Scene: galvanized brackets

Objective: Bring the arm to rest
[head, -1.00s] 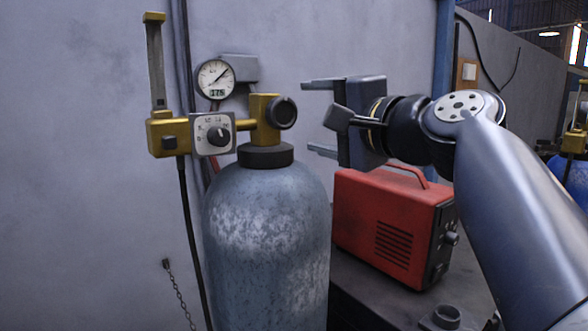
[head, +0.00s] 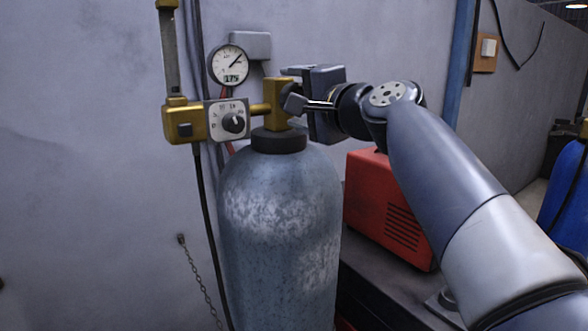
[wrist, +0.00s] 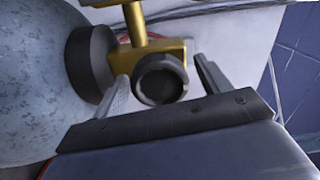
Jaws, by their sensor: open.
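My gripper (head: 296,88) is open and empty, just right of the brass valve (head: 278,95) on top of the grey-blue gas cylinder (head: 280,220). My arm reaches in from the lower right in the head view. In the wrist view, the fingers of my gripper (wrist: 163,80) stand apart, and the valve's dark round outlet or knob (wrist: 160,78) shows between them in the picture. I cannot tell whether they touch it. In the head view this round part is hidden behind my gripper.
A brass regulator (head: 184,120) with a dial knob (head: 232,122) stands left of the valve, below a round gauge (head: 229,65). A red machine (head: 385,210) sits on a dark bench behind my arm. A blue cylinder (head: 565,190) stands far right. The wall is close behind.

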